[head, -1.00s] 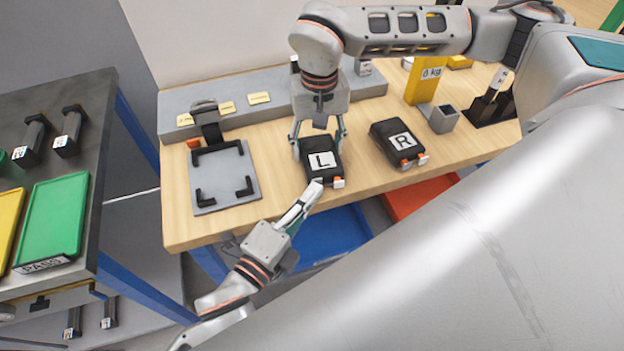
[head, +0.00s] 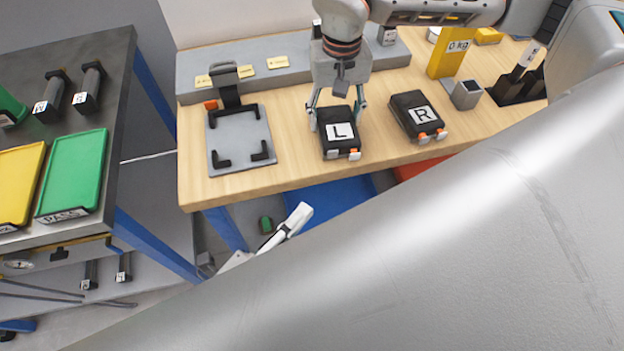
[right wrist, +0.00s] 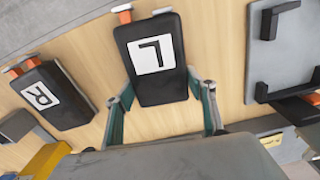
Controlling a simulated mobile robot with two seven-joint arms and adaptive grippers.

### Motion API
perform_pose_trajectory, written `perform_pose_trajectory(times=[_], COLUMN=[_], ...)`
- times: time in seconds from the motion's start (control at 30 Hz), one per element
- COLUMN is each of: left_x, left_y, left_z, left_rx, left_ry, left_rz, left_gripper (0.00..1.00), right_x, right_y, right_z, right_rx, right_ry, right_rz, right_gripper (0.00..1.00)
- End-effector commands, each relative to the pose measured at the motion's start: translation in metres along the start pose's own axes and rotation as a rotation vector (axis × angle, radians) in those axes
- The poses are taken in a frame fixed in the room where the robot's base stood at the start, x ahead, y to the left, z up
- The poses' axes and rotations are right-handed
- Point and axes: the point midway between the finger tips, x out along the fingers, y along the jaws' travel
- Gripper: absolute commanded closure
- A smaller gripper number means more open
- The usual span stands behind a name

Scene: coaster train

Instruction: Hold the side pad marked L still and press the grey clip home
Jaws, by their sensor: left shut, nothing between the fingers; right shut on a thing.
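The black side pad marked L (head: 340,131) lies on the wooden bench; it also shows in the right wrist view (right wrist: 152,58). My right gripper (head: 337,108) is shut on the pad from above, one finger along each side; its fingers show in the right wrist view (right wrist: 160,112). Two pale grey clips sit on the pad's front edge. The left clip (head: 332,154) shows little or no orange and looks closer in. The right clip (head: 354,156) has orange showing beside it. My left gripper (head: 301,216) is shut and empty, off the bench's front edge and apart from the pad.
The pad marked R (head: 410,105) lies to the right, with orange at its clips. A grey plate with black corner brackets (head: 236,135) lies to the left. A green tray (head: 80,165) and a yellow tray (head: 18,170) are on the side table. Blue and red surfaces lie below the bench.

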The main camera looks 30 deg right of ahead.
Motion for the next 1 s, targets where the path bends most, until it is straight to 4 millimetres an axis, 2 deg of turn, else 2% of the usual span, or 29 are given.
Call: perform_pose_trajectory(times=[0.1,0.37,0.4,0.47,0.83,1.0], left_x=[-0.006,-0.007,-0.007,-0.007,-0.007,-0.007], left_y=[0.0,0.0,0.0,0.0,0.0,0.0], left_z=[0.0,0.0,0.0,0.0,0.0,0.0], left_rx=[0.001,0.0,0.0,0.0,0.0,0.0], left_ry=[0.0,0.0,0.0,0.0,0.0,0.0], left_rz=[0.0,-0.001,-0.001,-0.001,-0.001,-0.001], left_gripper=[1.0,1.0,1.0,1.0,1.0,1.0], right_x=[0.001,0.001,0.001,0.001,-0.001,-0.018], right_y=[0.001,0.001,0.001,0.001,0.0,0.0], right_z=[-0.001,-0.002,-0.002,-0.002,-0.002,-0.003], right_rx=[0.004,0.004,0.005,0.004,0.003,0.003], right_ry=[0.001,0.002,0.003,0.003,0.004,0.007], right_rz=[0.002,0.002,0.002,0.002,0.0,-0.001], right_gripper=[0.76,0.76,0.42,0.27,0.25,0.25])
